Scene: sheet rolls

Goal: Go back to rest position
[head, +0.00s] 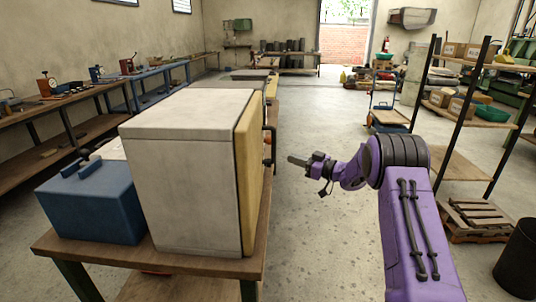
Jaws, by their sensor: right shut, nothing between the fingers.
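My right arm comes in from the lower right, purple with dark bands at a joint. My right gripper (299,162) points left toward the yellow-tan front of a large pale box-shaped cabinet (185,175). The gripper is shut and looks empty, with a gap between it and the cabinet's front. The cabinet stands on a wooden-topped table (110,251). My left arm and gripper are not in view.
A blue box (90,205) sits left of the cabinet on the same table. Shelving with cardboard boxes (455,103), a wooden pallet (475,217) and a dark bin (519,260) stand at the right.

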